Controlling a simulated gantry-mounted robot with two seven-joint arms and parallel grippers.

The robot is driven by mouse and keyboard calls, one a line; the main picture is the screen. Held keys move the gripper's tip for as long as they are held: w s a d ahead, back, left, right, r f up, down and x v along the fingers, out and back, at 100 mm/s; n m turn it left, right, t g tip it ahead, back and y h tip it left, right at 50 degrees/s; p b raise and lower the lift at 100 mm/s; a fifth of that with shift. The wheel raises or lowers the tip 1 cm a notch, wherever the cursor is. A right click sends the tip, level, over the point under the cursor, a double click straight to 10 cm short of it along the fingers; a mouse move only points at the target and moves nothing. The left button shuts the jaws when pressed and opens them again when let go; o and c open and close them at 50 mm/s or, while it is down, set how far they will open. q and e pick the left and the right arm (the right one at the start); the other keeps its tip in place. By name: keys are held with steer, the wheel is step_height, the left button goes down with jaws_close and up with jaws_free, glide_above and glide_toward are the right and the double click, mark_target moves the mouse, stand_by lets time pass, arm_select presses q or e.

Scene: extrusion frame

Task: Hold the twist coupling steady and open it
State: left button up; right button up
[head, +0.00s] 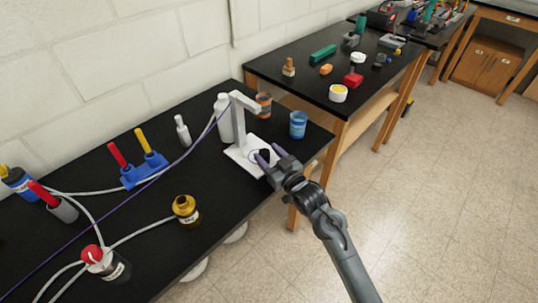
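No part is plainly marked as the twist coupling. A brass-coloured round fitting (185,208) with a pale label stands on the black bench, with a grey hose running to it. My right gripper (271,157) is over the base of a white stand (240,153), to the right of the brass fitting and apart from it. Its two fingers look spread. A small dark thing (264,154) shows by the fingertips, and I cannot tell whether they touch it. My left gripper is not in view.
A red-capped vessel (105,264) with hoses stands front left. A blue can (298,124) and a white bottle (225,117) are near the stand. A second black table (315,80) with small items stands behind.

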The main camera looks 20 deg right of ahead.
steer(key=shift+r, duration=0.15)
steer(key=shift+s, duration=0.15)
steer(key=s+d+f+m+g+h+p, duration=0.1)
steer(key=s+f+g, duration=0.35)
steer(key=s, duration=0.85)
steer(key=s+d+f+g+h+p, duration=0.1)
steer(key=s+f+g+h, duration=0.3)
steer(key=s, duration=1)
steer(key=s+d+f+m+g+y+p, duration=0.1)
steer(key=s+f+g, duration=0.3)
steer(key=s, duration=0.9)
step_height(320, 180, up, 41)
steer(key=g+p, duration=0.1)
steer(key=p, duration=3.9)
steer(key=shift+a, duration=0.15)
steer(key=shift+f, duration=0.15)
